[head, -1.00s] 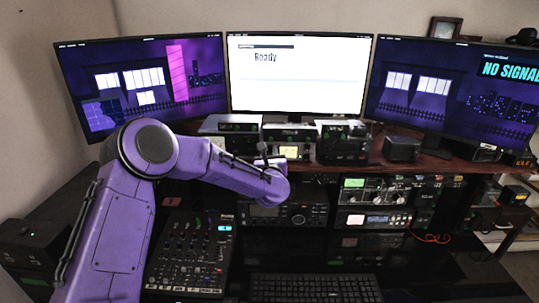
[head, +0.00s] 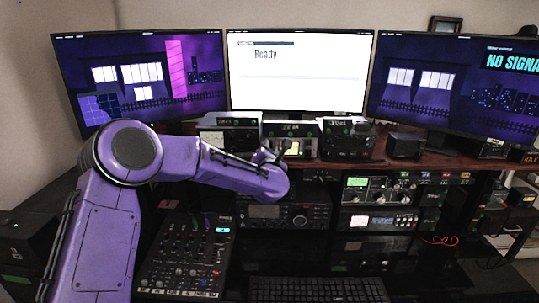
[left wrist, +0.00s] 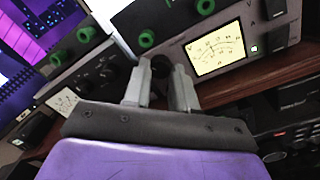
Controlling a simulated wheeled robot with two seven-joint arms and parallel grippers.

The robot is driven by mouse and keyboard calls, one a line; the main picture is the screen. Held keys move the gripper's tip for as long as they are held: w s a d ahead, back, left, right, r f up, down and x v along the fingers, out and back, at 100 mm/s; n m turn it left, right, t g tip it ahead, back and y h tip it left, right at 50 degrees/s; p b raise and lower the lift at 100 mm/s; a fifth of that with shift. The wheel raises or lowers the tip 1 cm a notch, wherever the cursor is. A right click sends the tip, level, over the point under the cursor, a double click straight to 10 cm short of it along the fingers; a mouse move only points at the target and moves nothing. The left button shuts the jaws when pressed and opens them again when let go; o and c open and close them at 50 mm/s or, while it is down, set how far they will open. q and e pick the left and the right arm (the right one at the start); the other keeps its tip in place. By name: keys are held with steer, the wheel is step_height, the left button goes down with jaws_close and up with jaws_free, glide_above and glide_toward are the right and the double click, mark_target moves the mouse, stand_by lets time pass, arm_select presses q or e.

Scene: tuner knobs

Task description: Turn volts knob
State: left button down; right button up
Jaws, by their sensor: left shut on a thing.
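My left arm comes in from the left in the head view, and its gripper (head: 266,156) is at the front of the small metered unit (head: 292,147) on the wooden shelf. In the left wrist view the two fingers (left wrist: 160,82) are close together on either side of a dark round knob (left wrist: 161,64). The knob sits left of a lit cream meter (left wrist: 214,49) with a needle. The fingers are shut on this knob and partly hide it. I cannot read a volts label in these frames. My right gripper is not in view.
Neighbouring units stand close by on the wooden shelf (head: 440,162), with green knobs (left wrist: 146,39) on top in the wrist view. Three monitors stand behind, the middle one (head: 297,75) showing "Ready". A mixer (head: 188,255) and a keyboard (head: 318,290) lie below.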

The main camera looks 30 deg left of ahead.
arm_select(q)
steer(key=shift+a+m+t+h+b, duration=0.1)
steer(key=shift+m+t+h+b, duration=0.25)
steer(key=shift+m, duration=4.45)
steer(key=shift+r, duration=0.1)
steer(key=c, duration=0.9)
jaws_free()
